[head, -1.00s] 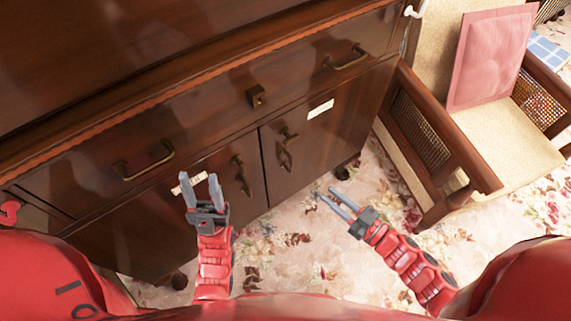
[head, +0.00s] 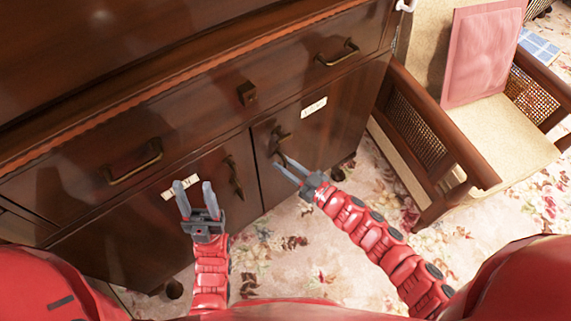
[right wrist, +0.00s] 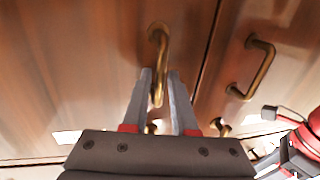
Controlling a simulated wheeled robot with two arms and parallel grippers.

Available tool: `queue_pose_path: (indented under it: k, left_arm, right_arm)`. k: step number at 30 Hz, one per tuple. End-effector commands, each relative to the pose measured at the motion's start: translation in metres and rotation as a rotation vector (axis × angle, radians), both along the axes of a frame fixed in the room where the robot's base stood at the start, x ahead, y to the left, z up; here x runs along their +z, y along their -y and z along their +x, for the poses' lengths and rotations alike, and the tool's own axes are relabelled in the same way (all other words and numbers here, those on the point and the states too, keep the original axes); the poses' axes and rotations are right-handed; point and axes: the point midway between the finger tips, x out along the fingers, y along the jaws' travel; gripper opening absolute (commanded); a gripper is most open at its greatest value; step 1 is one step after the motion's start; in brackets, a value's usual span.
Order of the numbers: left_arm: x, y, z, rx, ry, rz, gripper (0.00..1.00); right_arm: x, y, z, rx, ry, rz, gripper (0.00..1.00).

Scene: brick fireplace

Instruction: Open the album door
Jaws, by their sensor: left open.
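The dark wooden cabinet has two lower doors. The right door (head: 335,125) bears a white label (head: 314,106) whose text I cannot read, and a curved brass handle (head: 279,138). The left door (head: 120,235) has its own label (head: 168,194), partly behind my left gripper, and a brass handle (head: 235,180). Both doors are shut. My right gripper (head: 283,163) is open at the right door's handle. In the right wrist view that handle (right wrist: 160,50) shows between the parted fingers; contact cannot be told. My left gripper (head: 195,187) is open and empty before the left door.
A drawer with two brass pulls (head: 135,168) and a central knob (head: 247,93) lies above the doors. A wooden armchair (head: 430,140) with a pink cushion (head: 482,55) stands close to the cabinet's right side. Floral carpet (head: 300,235) is clear in front of the doors.

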Motion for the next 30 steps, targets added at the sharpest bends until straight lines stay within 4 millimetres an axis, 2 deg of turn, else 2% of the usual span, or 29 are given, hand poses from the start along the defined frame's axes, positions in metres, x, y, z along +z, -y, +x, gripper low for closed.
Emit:
queue_pose_path:
  k: [3,7,30]
  left_arm:
    - [0.0,0.0,0.0,0.0,0.0,0.0,0.5]
    - [0.0001,0.0,0.0,0.0,0.0,0.0,0.5]
    - [0.0,0.0,0.0,0.0,0.0,0.0,0.5]
  right_arm:
    - [0.0001,0.0002,-0.0001,0.0,0.0,0.0,0.24]
    - [0.0002,0.0002,-0.0002,0.0,0.0,0.0,0.01]
    - [0.0003,0.0,-0.0004,0.001,0.001,0.001,0.0]
